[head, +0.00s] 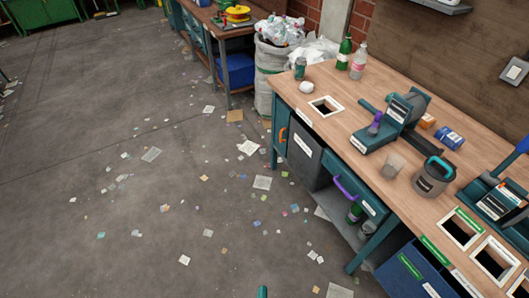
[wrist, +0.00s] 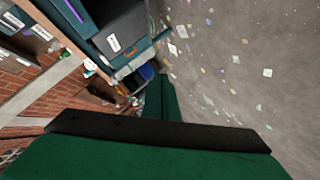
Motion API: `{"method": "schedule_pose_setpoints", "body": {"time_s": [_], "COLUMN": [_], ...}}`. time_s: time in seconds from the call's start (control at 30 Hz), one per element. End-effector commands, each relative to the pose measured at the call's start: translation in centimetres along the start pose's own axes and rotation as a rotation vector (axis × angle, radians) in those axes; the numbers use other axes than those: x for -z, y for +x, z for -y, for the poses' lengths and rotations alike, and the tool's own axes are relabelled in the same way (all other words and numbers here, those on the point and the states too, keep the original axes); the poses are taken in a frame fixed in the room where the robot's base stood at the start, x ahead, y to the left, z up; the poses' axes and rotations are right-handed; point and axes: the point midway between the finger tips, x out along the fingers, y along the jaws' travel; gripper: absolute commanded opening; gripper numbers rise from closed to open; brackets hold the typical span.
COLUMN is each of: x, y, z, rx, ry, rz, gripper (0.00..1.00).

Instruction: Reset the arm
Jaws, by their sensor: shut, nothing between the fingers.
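My gripper (wrist: 161,96) shows in the wrist view as dark green parts with a black bar across the lower half. Its fingers are shut with nothing held between them. It is over open floor beside the workbench, touching nothing that I can see. In the head view only a small teal tip shows at the bottom edge, and I cannot tell which part it is.
The wooden workbench (head: 335,83) on the right carries a green bottle (head: 344,53), a clear bottle (head: 359,61), a grey pot (head: 433,177) and teal machines. A white sack (head: 268,78) stands behind it. The concrete floor (head: 75,165) at left has only scattered paper scraps.

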Motion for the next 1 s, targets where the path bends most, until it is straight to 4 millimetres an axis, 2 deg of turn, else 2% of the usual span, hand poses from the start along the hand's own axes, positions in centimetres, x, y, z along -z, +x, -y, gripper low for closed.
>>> {"method": "schedule_pose_setpoints", "body": {"time_s": [0.03,0.17,0.3,0.5,0.7,1.0], "x": [0.3,1.7,3.3,5.5,6.5,6.6], "y": [-2.1,-6.8,-11.5,-16.5,-18.4,-18.4], "z": [-0.3,-1.9,-4.5,-8.0,-9.8,-9.9], "rx": [0.001,-0.008,-0.017,-0.024,-0.027,-0.027], "ry": [0.07,0.266,0.472,0.703,0.801,0.808], "rz": [-0.02,-0.08,-0.142,-0.214,-0.247,-0.249], "gripper": [0.0,0.0,0.0,0.0,0.0,0.0]}}
